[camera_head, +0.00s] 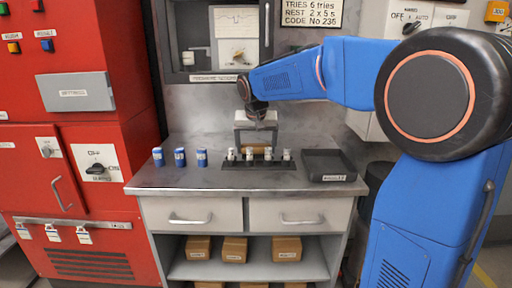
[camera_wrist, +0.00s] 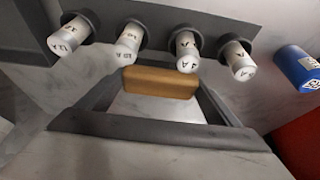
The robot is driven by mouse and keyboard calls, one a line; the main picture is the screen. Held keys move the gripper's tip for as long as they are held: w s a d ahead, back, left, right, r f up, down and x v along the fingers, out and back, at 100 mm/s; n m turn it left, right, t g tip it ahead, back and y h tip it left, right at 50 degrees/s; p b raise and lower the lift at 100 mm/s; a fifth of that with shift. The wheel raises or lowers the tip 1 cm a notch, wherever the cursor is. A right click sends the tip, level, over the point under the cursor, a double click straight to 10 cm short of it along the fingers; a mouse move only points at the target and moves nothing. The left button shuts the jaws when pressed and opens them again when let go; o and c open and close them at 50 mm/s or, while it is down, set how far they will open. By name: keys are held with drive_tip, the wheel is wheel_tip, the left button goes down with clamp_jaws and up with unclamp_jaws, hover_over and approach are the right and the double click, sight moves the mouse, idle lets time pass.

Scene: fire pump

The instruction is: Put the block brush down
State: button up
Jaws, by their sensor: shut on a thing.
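The block brush (camera_head: 258,150) is a small tan-brown block behind the black rack on the grey worktop. It also shows in the wrist view (camera_wrist: 160,82), lying crosswise between the fingertips. My gripper (camera_head: 256,146) points down over the back of the worktop and is shut on the brush. In the wrist view my gripper (camera_wrist: 158,98) shows as a dark grey crossbar with a finger at each end of the brush. The brush is low, near the worktop; I cannot tell whether it touches. Its underside is hidden.
The black rack (camera_head: 258,166) holds several white labelled cylinders (camera_wrist: 187,50) close to the brush. Several blue cylinders (camera_head: 180,157) stand to the left. A dark, empty-looking tray (camera_head: 328,165) lies to the right. A red cabinet (camera_head: 85,130) flanks the grey worktop (camera_head: 215,184).

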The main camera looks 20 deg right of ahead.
drive_tip(key=o, duration=1.1)
drive_tip(key=shift+f, duration=0.1)
drive_tip(key=v, duration=1.2)
